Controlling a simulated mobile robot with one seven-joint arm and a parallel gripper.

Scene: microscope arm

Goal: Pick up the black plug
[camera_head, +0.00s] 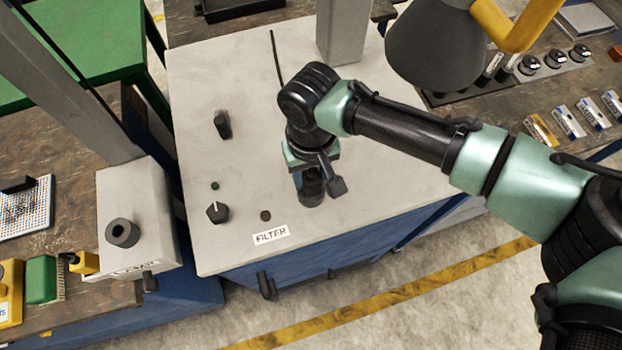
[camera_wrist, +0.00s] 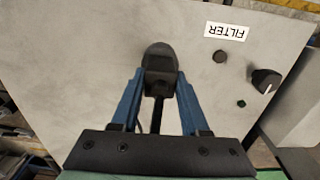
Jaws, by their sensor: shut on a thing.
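The black plug (camera_wrist: 160,62) has a rounded dark body and a thinner dark stem running back toward my palm in the wrist view. My gripper (camera_wrist: 160,82) has its two blue fingers closed on either side of it. In the head view my gripper (camera_head: 299,181) points down over the light grey bench top, near its front right part. The dark plug (camera_head: 312,194) shows at the fingertips, partly hidden by my wrist. I cannot tell whether its lower end touches the surface.
The grey top (camera_head: 225,75) carries a black cylindrical piece (camera_head: 222,126), a pointer knob (camera_head: 217,213), a green button (camera_head: 214,186), a dark round spot (camera_head: 265,215) and a FILTER label (camera_head: 271,234). A grey post (camera_head: 342,30) stands behind. A grey box (camera_head: 140,215) stands left.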

